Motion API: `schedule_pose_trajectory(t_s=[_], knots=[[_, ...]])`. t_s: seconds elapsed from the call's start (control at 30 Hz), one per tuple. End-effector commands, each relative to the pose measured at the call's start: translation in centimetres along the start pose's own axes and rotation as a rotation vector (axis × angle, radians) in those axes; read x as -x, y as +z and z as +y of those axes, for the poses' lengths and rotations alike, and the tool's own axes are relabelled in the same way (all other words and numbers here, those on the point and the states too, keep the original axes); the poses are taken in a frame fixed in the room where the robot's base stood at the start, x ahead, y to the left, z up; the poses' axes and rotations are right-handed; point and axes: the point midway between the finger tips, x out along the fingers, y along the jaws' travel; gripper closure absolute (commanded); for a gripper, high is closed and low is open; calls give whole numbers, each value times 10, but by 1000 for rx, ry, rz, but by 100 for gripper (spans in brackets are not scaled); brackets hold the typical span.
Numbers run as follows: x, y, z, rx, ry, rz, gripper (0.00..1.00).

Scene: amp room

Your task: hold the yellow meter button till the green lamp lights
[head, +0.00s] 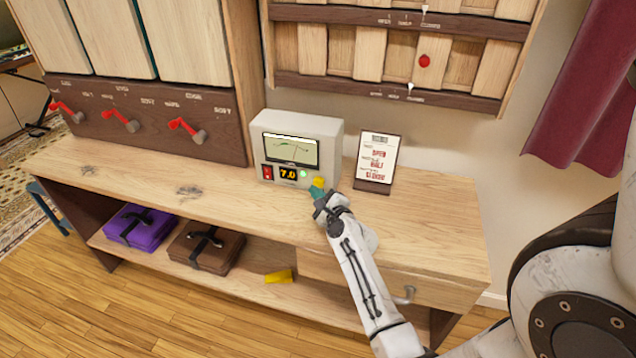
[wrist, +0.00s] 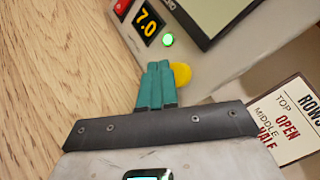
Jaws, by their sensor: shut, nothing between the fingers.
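The white meter (head: 330,130) stands on the wooden bench, with a dial screen, a red switch (head: 267,173) and a display reading 7.0. Its green lamp (head: 303,174) is lit; it also glows in the wrist view (wrist: 168,39). The yellow button (head: 318,183) is at the lower right of the meter's front. In the wrist view the button (wrist: 181,73) shows just beside and beyond my teal fingertips. My gripper (head: 316,193) is shut and empty, its tips at the button; I cannot tell whether they still touch it.
A small sign card (head: 377,160) stands right of the meter, close to my gripper. Red levers (head: 127,121) line the panel at left. A purple case (head: 140,226), a brown case (head: 206,249) and a yellow object (head: 279,277) lie on the lower shelf.

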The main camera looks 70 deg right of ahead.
Motion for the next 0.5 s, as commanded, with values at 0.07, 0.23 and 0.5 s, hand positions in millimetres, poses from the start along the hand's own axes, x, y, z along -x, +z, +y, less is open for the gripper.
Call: schedule_pose_trajectory(t_s=[0.07,0.23,0.5], knots=[[0,0,0,0,0,0,100],[1,1,1,-1,1,0,100],[16,14,10,-1,3,-1,100]])
